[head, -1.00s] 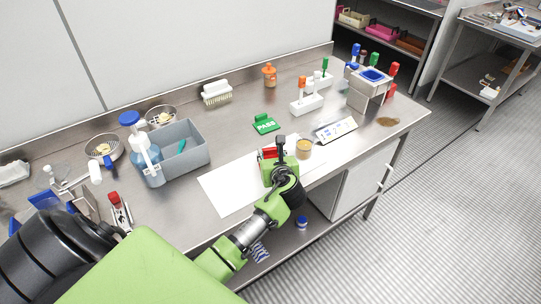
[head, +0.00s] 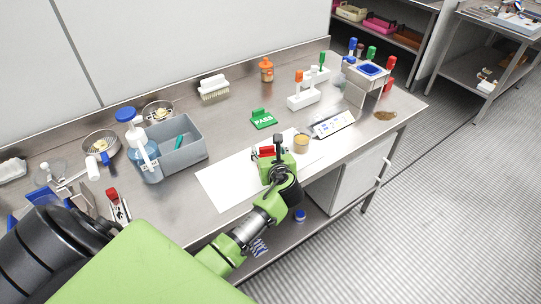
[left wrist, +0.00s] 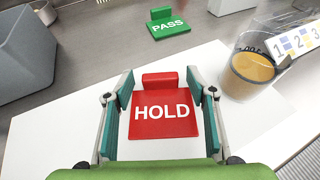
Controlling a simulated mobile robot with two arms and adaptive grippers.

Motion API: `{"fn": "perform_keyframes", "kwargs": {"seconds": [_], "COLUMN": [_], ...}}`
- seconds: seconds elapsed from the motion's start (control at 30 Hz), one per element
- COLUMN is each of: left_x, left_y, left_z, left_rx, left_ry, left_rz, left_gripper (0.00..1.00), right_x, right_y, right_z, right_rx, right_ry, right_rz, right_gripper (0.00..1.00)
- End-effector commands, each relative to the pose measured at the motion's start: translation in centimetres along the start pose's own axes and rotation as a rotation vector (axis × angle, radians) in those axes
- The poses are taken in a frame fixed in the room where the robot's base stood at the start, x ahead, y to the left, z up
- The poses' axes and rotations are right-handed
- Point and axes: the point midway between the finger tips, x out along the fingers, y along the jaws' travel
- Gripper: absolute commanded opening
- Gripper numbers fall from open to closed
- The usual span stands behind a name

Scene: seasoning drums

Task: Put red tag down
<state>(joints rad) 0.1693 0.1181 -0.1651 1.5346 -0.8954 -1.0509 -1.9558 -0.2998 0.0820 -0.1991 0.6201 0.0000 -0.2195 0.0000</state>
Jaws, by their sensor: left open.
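The red tag (left wrist: 166,118), marked HOLD, sits on the white sheet (left wrist: 235,145) between the fingers of my left gripper (left wrist: 160,84) in the left wrist view. The teal-padded fingers are open, one on each side of the tag, and a narrow gap shows beside it. In the head view a bit of the red tag (head: 266,151) shows past my left gripper (head: 268,153), which hides much of it. My right gripper is not seen in either view.
A green PASS tag (head: 263,120) stands behind the sheet. A grey bin (head: 182,146) stands to the left. Bare steel table lies between the bin and PASS tag.

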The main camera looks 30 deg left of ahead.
Motion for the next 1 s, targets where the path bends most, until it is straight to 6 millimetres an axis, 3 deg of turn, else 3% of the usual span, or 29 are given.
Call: {"fn": "perform_keyframes", "kwargs": {"seconds": [0.6,1.0], "left_x": [-10.8,-11.9], "left_y": [-0.1,0.0], "left_z": [-0.2,-0.1], "left_rx": [-0.001,0.001], "left_ry": [0.002,0.001], "left_rz": [-0.002,0.0], "left_gripper": [0.51,0.51], "right_x": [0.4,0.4], "right_y": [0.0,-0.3], "right_z": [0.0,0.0], "right_rx": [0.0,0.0], "right_ry": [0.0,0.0], "right_rz": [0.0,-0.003], "right_gripper": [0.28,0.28]}}
